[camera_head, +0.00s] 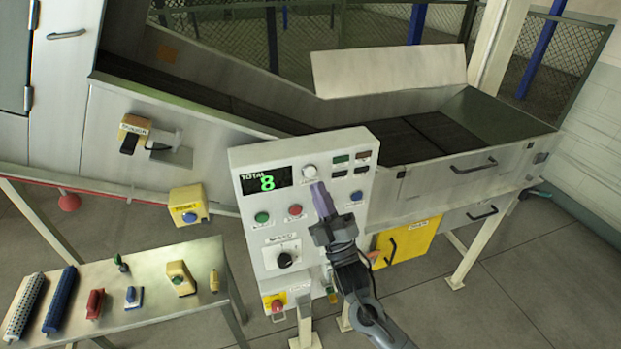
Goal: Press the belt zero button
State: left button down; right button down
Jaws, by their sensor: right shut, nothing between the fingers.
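A white control panel (250,235) stands in front of the conveyor. Its display (266,180) reads TOTAL 8 in green. A round white button (310,171) sits right of the display; the small label under it is too small to read. My right gripper (321,197) is shut and empty, its purple-grey fingers pointing up the panel, with the tips just below and right of the white button. I cannot tell whether they touch the panel. Green (262,217), red (295,211) and blue (356,197) buttons are also on it. My left gripper is not in view.
A speed knob (284,260) and a red stop button (277,304) are lower on the panel. A yellow box with a blue button (188,206) is to the left. A metal table (150,312) holds brushes and small tools. The dark belt (420,137) runs behind.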

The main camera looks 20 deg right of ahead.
aim_at(310, 173)
jog(key=shift+w+b, duration=0.6)
jog(key=shift+w, duration=0.65)
dwell(0.7)
jog(key=shift+w+f+b, duration=0.1)
jog(key=shift+w+b, duration=0.2)
dwell(0.4)
jog(key=shift+w, duration=0.15)
dwell(0.5)
